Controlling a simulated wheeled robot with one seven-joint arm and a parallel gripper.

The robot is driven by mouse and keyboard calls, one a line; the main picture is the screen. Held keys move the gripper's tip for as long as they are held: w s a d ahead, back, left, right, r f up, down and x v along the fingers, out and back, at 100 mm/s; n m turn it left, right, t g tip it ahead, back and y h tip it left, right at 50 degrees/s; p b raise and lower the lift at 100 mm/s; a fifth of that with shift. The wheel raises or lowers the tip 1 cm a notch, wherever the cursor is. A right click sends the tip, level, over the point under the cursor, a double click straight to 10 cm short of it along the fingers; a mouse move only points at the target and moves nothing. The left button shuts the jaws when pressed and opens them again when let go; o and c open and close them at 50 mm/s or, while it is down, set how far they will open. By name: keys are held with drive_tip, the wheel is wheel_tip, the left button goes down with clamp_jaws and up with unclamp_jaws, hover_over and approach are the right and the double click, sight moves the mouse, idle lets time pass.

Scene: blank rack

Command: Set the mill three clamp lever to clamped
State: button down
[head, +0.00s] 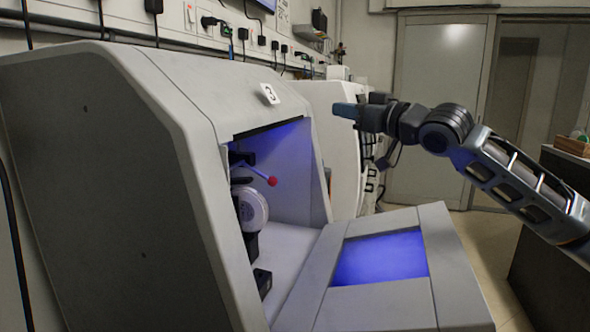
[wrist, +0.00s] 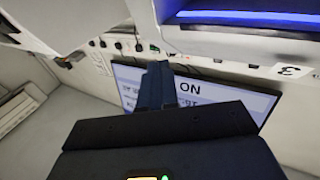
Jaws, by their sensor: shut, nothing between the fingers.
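Mill three (head: 120,120) is the large grey machine on the left in the head view, with a number 3 plate (head: 270,94) on its top edge. Its front is open. Inside is the clamp lever (head: 258,174), a thin rod ending in a red ball (head: 272,181), slanting down to the right above a white round disc (head: 252,207). My gripper (head: 340,110) is shut and empty, outside the mill, to the right of and higher than the lever. The wrist view shows the shut fingers (wrist: 157,85) in front of a wall screen; the lever is not in that view.
The mill's lowered door (head: 450,260) with a blue-lit window juts out at the front. A second pale machine (head: 335,140) stands behind. A dark counter (head: 560,195) is at the right. In the wrist view, mill three's blue-lit edge (wrist: 250,18) runs along the top.

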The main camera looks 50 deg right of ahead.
wheel_tip(320, 180, up, 8)
drive_tip(key=w+d+n+t+y, duration=0.2)
drive_tip(key=n+t+y, duration=0.15)
drive_tip(key=y, duration=0.45)
wheel_tip(320, 180, down, 16)
drive_tip(key=g+y+p, duration=0.1)
drive_tip(key=g+y, duration=0.4)
drive_tip(key=g, duration=0.6)
drive_tip(key=w+a+f+p, duration=0.2)
drive_tip(key=w+a+f, duration=0.3)
drive_tip(key=w+a, duration=0.2)
drive_tip(key=shift+a+f+p, duration=0.15)
drive_tip(key=shift+a+p, duration=0.2)
drive_tip(key=shift+a, duration=0.85)
drive_tip(key=shift+n, duration=0.25)
